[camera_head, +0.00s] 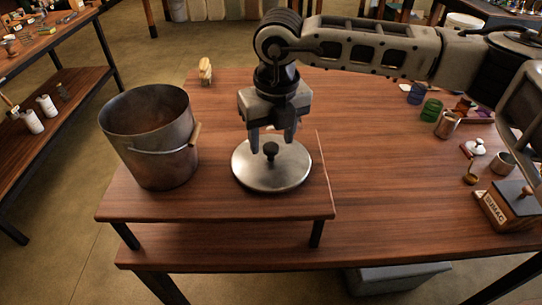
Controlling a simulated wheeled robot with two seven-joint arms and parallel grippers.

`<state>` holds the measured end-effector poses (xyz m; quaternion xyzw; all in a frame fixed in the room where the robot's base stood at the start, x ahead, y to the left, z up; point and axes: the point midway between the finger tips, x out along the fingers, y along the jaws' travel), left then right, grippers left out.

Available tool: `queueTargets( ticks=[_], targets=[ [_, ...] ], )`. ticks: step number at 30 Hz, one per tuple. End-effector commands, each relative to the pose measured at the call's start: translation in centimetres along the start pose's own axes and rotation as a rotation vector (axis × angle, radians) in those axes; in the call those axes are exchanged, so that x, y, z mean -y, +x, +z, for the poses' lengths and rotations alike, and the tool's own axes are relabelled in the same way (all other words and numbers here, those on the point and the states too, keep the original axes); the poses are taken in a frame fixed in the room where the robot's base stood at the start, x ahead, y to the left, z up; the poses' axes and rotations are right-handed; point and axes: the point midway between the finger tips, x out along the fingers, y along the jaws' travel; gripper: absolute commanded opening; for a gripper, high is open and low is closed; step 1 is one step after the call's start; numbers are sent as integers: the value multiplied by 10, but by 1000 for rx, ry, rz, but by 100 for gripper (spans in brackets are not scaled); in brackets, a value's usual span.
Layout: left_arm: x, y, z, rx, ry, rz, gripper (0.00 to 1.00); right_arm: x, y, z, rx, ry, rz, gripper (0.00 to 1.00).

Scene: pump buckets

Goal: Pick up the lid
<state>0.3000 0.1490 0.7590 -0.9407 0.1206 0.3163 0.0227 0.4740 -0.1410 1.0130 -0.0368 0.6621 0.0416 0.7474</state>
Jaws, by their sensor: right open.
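The lid (272,176) is a round silver disc with a black knob (270,150) at its centre. It lies flat on the small raised wooden stand, to the right of the metal bucket (152,135). My right gripper (272,147) points down over the lid with its jaws open. One finger is on each side of the knob in this view; I cannot tell whether they touch it. The bucket is upright and its top is uncovered. My left gripper is not in view.
The raised stand (215,206) sits on a larger wooden table (400,215). Cups, small tins and a wooden box (508,205) stand at the table's right side. A small tan object (205,70) is behind the bucket. Shelves (60,95) stand at the left.

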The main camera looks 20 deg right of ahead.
Motion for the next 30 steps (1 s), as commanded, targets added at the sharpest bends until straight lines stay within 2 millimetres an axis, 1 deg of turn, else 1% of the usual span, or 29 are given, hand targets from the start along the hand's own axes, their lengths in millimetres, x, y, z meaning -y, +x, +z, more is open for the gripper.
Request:
queueTargets(
  ticks=[3, 8, 9, 11, 12, 14, 15, 22, 24, 26, 29, 30],
  targets=[
    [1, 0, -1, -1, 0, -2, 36, 0, 6, 0, 0, 0, 1, 53],
    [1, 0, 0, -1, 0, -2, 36, 0, 6, 0, 0, 0, 1, 53],
    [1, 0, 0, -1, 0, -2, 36, 0, 6, 0, 0, 0, 1, 50],
    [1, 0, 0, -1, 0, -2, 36, 0, 6, 0, 0, 0, 1, 33],
    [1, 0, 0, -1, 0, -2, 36, 0, 6, 0, 0, 0, 1, 22],
    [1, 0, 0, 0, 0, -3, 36, 0, 6, 0, 0, 0, 0, 6],
    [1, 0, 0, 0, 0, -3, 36, 0, 6, 0, 0, 0, 0, 0],
    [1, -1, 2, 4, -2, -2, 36, 0, 5, 0, 1, 0, 1, 0],
    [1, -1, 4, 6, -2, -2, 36, 0, 2, 1, 2, 0, 0, 0],
    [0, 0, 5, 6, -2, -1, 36, 0, -3, 2, 4, 0, 0, 0],
    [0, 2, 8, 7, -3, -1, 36, -1, -19, 4, 6, -1, 2, 0],
    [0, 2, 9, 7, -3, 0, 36, -1, -28, 5, 6, -1, 1, 0]
  ],
)
